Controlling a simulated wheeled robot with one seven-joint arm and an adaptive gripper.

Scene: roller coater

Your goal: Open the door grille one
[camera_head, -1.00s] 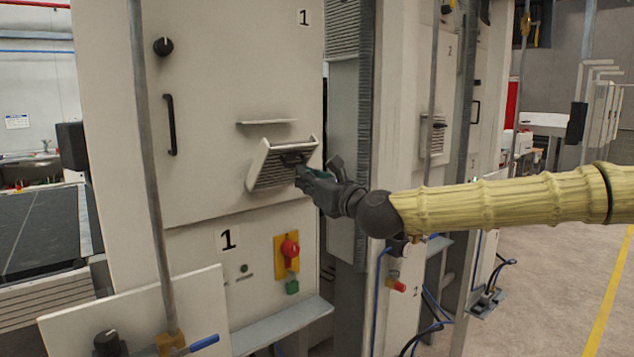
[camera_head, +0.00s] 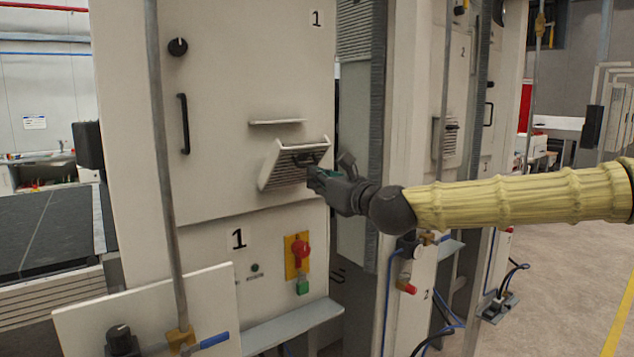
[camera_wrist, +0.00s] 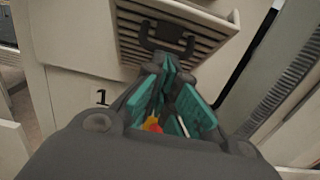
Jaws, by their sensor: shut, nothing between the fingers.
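Door grille one (camera_head: 283,172) is a pale slatted flap on the front of the cabinet marked 1. It is tilted, with its upper edge standing out from the panel. Its dark handle (camera_head: 305,158) is near the upper right of the flap. In the wrist view the grille (camera_wrist: 207,40) and its handle (camera_wrist: 165,45) are at the top, just beyond the fingers. My gripper (camera_head: 314,178), with teal fingers, is just right of and below the handle. It is shut and empty; the fingers (camera_wrist: 178,85) also show in the wrist view. Whether they touch the flap I cannot tell.
A thin ledge (camera_head: 277,122) sticks out above the grille. A vertical pipe (camera_head: 163,170) and a black door handle (camera_head: 183,124) are to the left. A red knob on a yellow plate (camera_head: 290,268) is below. Open floor (camera_head: 560,290) lies to the right.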

